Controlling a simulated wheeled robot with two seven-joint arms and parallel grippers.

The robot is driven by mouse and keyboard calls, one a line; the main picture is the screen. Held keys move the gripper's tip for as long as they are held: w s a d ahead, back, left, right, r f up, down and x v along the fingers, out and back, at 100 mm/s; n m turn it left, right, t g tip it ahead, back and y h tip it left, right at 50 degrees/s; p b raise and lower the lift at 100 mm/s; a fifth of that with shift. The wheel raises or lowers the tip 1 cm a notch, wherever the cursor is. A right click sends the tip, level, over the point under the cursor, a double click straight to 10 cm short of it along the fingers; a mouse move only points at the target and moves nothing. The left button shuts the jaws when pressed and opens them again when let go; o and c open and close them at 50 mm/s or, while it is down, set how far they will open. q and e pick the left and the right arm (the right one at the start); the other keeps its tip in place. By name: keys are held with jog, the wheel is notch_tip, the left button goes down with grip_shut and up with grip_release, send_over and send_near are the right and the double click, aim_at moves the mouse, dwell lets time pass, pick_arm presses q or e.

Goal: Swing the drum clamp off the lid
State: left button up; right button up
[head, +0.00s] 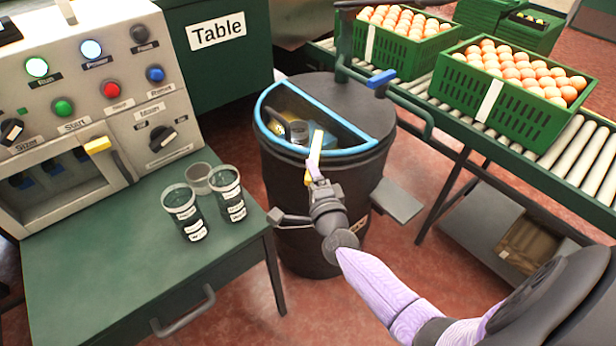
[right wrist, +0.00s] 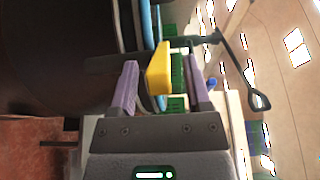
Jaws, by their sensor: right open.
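The dark drum (head: 310,215) stands upright in the middle, with a blue rim (head: 268,98) around a half-round opening at its front. A dark lid (head: 335,95) covers the back half. A yellow block, which looks like the clamp's handle, shows in the right wrist view (right wrist: 158,68). My right gripper (head: 314,176) is at the drum's front rim. In the right wrist view its purple fingers (right wrist: 161,60) are apart, with the yellow block between their tips; contact cannot be told. The rest of the clamp is largely hidden. My left gripper is out of view.
A green table (head: 110,270) with several dark cups (head: 184,212) stands left, below a control panel (head: 110,80). A roller conveyor (head: 590,165) with green egg-filled crates (head: 505,105) lies right. A blue-tipped metal bar (head: 380,78) reaches over the drum's back right.

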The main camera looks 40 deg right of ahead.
jog(key=shift+w+d, duration=0.1)
jog(key=shift+w, duration=0.35)
grip_shut()
dwell(0.7)
dwell(0.5)
